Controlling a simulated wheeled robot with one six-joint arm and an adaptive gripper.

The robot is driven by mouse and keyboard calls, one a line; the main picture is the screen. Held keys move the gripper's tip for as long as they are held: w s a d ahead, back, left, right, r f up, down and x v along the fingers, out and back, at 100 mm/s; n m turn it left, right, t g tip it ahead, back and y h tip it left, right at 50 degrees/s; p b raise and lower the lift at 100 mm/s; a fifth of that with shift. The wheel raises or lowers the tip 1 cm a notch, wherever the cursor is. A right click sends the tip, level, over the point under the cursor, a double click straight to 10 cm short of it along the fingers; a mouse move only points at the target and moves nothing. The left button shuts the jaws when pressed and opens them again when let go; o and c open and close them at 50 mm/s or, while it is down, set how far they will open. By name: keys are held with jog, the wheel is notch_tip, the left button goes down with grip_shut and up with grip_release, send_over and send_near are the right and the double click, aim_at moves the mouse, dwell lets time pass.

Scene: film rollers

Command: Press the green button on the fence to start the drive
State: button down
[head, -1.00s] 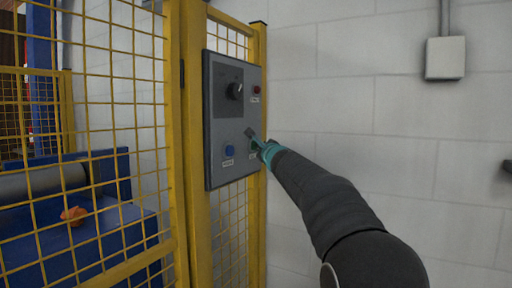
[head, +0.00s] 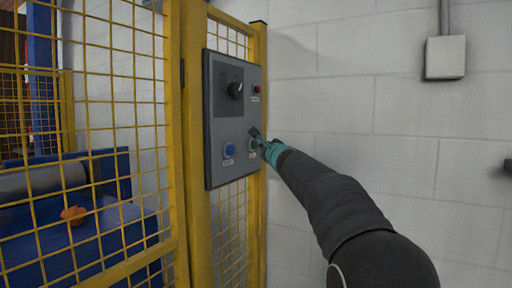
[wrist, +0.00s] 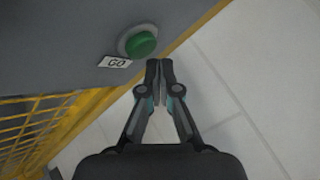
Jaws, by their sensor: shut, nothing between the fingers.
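The green button (wrist: 141,43) sits in a grey ring on the panel, beside a label reading "GO", in the wrist view. In the head view the green button (head: 253,144) shows small at the panel's lower right. The grey control panel (head: 226,170) is mounted on the yellow fence. My gripper (wrist: 160,64) is shut and empty, its tips just below and right of the button in the wrist view. In the head view my gripper (head: 256,134) is close to the button; I cannot tell whether it touches.
The panel also has a blue button (head: 229,150), a black rotary knob (head: 236,90) and a red lamp or button (head: 257,89). Behind the mesh stand a roller (head: 40,183) and an orange lump (head: 73,215) on a blue machine. A white wall (head: 350,110) is at the right.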

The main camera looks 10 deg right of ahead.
jog(key=shift+d, duration=0.1)
jog(key=s+d, duration=0.1)
jog(key=d, duration=0.1)
jog(key=s+d, duration=0.2)
jog(key=shift+b, duration=0.3)
dwell(0.4)
dwell(0.5)
